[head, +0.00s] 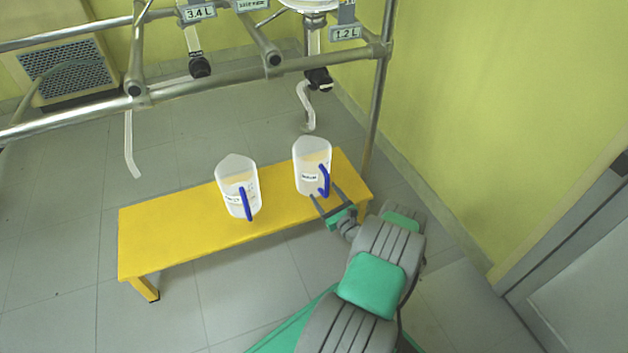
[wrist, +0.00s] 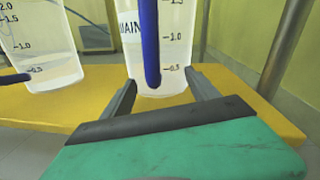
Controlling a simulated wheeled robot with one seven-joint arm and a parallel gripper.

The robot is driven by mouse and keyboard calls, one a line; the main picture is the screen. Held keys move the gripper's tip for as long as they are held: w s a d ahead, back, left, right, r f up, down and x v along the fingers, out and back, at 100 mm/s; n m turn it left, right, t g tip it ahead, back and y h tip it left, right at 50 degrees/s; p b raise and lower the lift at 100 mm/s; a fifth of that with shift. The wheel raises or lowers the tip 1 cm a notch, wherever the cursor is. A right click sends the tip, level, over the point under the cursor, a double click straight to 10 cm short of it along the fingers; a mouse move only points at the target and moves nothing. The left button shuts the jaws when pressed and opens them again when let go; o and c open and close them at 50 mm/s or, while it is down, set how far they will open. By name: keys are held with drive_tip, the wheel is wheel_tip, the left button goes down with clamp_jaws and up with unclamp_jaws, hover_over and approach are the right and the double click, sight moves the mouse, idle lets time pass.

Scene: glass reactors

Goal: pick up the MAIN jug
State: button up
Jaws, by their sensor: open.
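The MAIN jug (head: 310,155) is translucent white with a blue handle and stands upright on the right part of the yellow bench. In the wrist view the MAIN jug (wrist: 176,40) fills the middle, its label partly hidden by the blue handle (wrist: 150,45). My gripper (head: 325,192) is open and just in front of this jug on its handle side. In the wrist view my gripper (wrist: 160,76) has its fingers spread to either side of the handle's lower end, low on the jug. I cannot tell whether they touch it.
A second jug (head: 233,178) with a blue handle stands to the left on the yellow bench (head: 165,235); it also shows in the wrist view (wrist: 45,40). A metal frame (head: 230,80) with hanging valves and tubes rises behind. A yellow wall is at right.

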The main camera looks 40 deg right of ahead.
drive_tip(key=shift+w, duration=0.35)
drive_tip(key=shift+c, duration=0.3)
clamp_jaws()
idle(0.7)
